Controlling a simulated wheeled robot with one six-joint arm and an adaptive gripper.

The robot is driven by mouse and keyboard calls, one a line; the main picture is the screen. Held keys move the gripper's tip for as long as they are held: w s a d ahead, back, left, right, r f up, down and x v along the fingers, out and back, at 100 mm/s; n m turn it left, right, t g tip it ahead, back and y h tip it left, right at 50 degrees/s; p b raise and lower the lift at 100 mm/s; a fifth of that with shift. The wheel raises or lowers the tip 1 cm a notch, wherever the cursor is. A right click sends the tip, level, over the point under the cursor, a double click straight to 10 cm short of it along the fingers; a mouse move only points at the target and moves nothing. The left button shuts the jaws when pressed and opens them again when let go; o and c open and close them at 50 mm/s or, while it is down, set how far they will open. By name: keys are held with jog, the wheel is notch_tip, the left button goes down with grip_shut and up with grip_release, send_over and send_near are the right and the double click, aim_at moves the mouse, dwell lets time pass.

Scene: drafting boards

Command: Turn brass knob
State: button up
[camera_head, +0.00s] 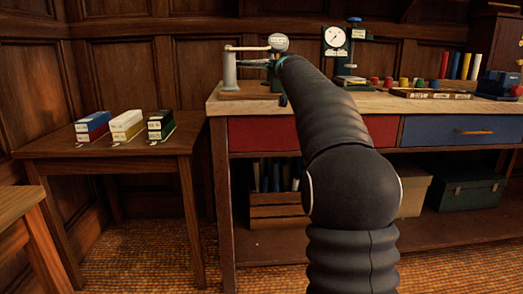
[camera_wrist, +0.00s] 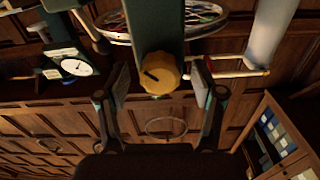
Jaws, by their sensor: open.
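The brass knob (camera_wrist: 160,73) shows in the middle of the wrist view. It is round and yellow with a ridged rim and a dark mark on its face, and sits on a dark green upright part (camera_wrist: 153,28). My gripper (camera_wrist: 160,83) is open, with one finger to the left and one to the right of the knob. Gaps show on both sides, and I cannot tell how far off in depth the fingertips are. In the head view my gripper (camera_head: 279,64) is over the workbench's left end, mostly hidden by my arm. The knob is hidden there.
The wooden workbench (camera_head: 385,105) carries a grey post (camera_head: 229,70) with a horizontal bar near my gripper. A dial gauge (camera_head: 336,38) stands to the right, with coloured pieces beyond it. A side table (camera_head: 105,145) at left holds several small boxes.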

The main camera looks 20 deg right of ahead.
jog(key=s+a+n+b, duration=0.4)
jog(key=s, duration=1)
jog(key=s+a+f+g+y+p, duration=0.4)
jog(key=s+a+f+g+p, duration=0.2)
jog(key=s+a+f, duration=0.7)
jog(key=shift+s+a+p, duration=0.3)
jog(key=shift+s+p, duration=0.9)
jog(key=shift+s, duration=0.05)
jog(key=shift+f, duration=0.1)
jog(key=s+a+f+g+p, duration=0.1)
jog(key=s+a+f+g, duration=0.1)
jog(key=s+f, duration=0.6)
jog(key=s+a+f+g+y+p, duration=0.1)
jog(key=s+a+f+g, duration=0.2)
jog(key=s+f, duration=0.6)
jog(key=shift+s+f+g+p, duration=0.3)
jog(key=shift+s+g, duration=0.1)
jog(key=shift+s, duration=1.15)
